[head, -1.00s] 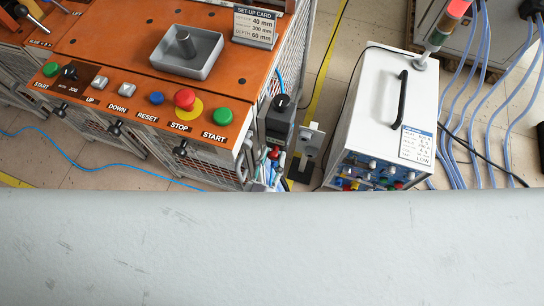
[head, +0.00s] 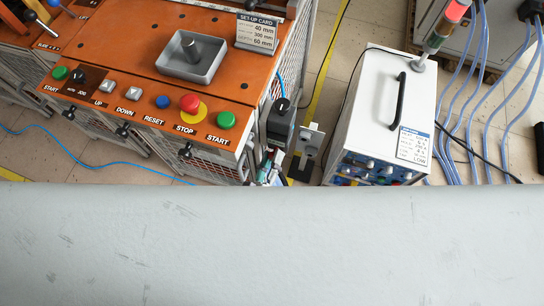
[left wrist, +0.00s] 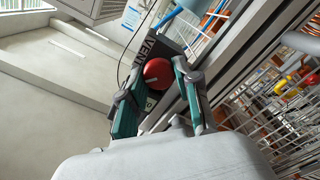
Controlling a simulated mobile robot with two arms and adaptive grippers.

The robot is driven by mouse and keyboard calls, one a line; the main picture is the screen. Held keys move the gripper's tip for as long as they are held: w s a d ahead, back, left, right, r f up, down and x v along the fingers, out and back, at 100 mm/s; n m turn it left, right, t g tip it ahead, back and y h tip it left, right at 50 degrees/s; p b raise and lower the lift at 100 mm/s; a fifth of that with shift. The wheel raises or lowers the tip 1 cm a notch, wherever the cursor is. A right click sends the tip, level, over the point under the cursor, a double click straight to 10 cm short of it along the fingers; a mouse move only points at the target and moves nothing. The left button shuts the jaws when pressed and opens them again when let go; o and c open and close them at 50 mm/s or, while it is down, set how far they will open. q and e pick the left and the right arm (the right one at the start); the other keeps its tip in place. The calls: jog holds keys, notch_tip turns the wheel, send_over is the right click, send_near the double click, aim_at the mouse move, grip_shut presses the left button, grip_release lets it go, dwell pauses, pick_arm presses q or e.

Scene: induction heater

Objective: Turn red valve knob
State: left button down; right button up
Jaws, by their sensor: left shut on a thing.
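A white pointer line shows on the knob's face. In the head view, only a small part of my left gripper (head: 266,168) shows beside the orange bench's right end, and the knob cannot be made out there. My right gripper is not in view.
The orange control bench (head: 120,60) carries several buttons and a grey tray (head: 168,69). A white unit (head: 375,95) with a black handle stands to the right. Blue hoses (head: 485,110) run at far right. A metal frame rail (left wrist: 235,55) passes close beside the gripper.

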pick_arm(q)
jog(key=shift+f+n+b, duration=0.15)
jog(key=shift+n+b, duration=0.45)
jog(key=shift+n, duration=3.6)
jog(key=c, duration=0.8)
grip_release()
jog(key=shift+c, duration=0.2)
jog(key=v, duration=1.2)
